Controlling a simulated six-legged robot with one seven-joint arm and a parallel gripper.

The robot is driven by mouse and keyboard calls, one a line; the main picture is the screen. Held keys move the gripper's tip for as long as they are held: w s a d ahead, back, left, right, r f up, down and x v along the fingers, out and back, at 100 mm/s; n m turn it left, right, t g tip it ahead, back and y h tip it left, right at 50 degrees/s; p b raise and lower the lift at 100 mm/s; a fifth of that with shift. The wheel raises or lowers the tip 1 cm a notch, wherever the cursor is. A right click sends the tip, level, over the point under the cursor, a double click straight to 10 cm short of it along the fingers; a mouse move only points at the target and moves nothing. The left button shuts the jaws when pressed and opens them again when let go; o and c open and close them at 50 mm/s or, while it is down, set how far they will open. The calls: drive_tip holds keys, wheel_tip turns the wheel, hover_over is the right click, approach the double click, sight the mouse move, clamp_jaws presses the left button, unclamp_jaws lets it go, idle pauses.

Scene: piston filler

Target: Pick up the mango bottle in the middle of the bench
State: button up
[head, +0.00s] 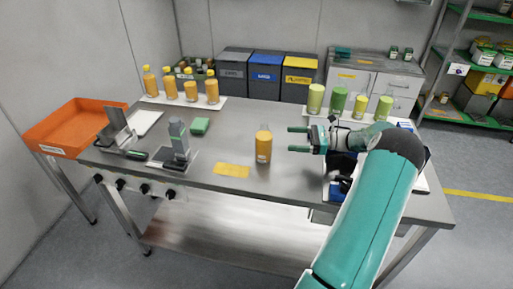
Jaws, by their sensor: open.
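The mango bottle (263,146), with orange contents, a pale label and a clear neck, stands upright in the middle of the steel bench (225,175). My gripper (291,139) is to the right of the bottle. Its two teal fingers are spread and point left towards the bottle. A gap shows between the fingertips and the bottle in the picture. Nothing is between the fingers. How far apart the two are in depth is hard to tell.
An orange tray (70,128) is far left.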

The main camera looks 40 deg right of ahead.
sight(259, 135)
drive_tip(key=x, duration=1.3)
drive_tip(key=shift+w+d+f, duration=0.2)
drive_tip(key=shift+w+d, duration=0.1)
drive_tip(key=c, duration=1.6)
drive_tip(key=shift+c, duration=0.8)
drive_tip(key=shift+r, duration=0.15)
